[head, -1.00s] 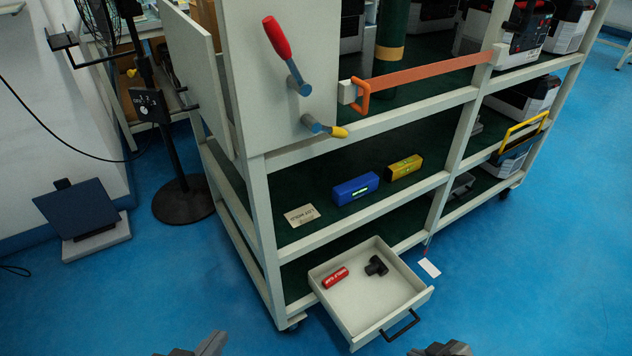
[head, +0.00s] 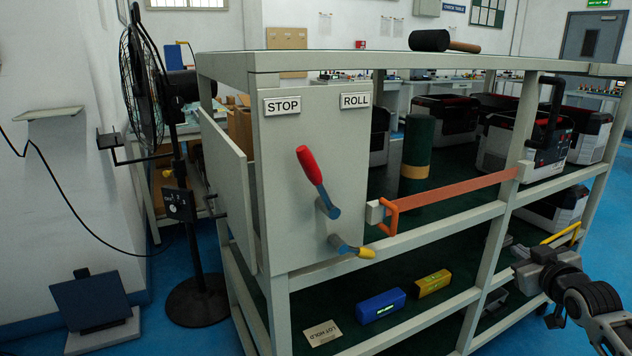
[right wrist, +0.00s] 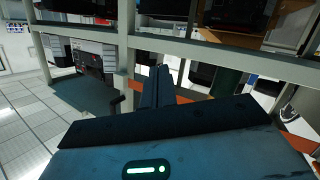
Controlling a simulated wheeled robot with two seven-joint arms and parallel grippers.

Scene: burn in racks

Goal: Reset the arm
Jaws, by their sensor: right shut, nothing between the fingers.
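My right gripper (head: 520,262) is at the right of the head view, in front of the rack's middle right side, with its arm coming in from the lower right. In the right wrist view its fingers (right wrist: 160,88) are together with nothing between them, pointing at the rack. The orange strap (head: 450,190) on the rack lies up and left of the gripper in the head view, and shows behind the fingers in the wrist view. I cannot tell the gap between gripper and rack. My left gripper is not in view.
The rack (head: 270,240) has a red-handled lever (head: 312,172), a yellow-tipped lever (head: 350,248) and STOP and ROLL labels. A mallet (head: 440,41) lies on top. Blue (head: 380,305) and yellow (head: 432,284) blocks sit on a shelf. A fan (head: 145,90) stands at left.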

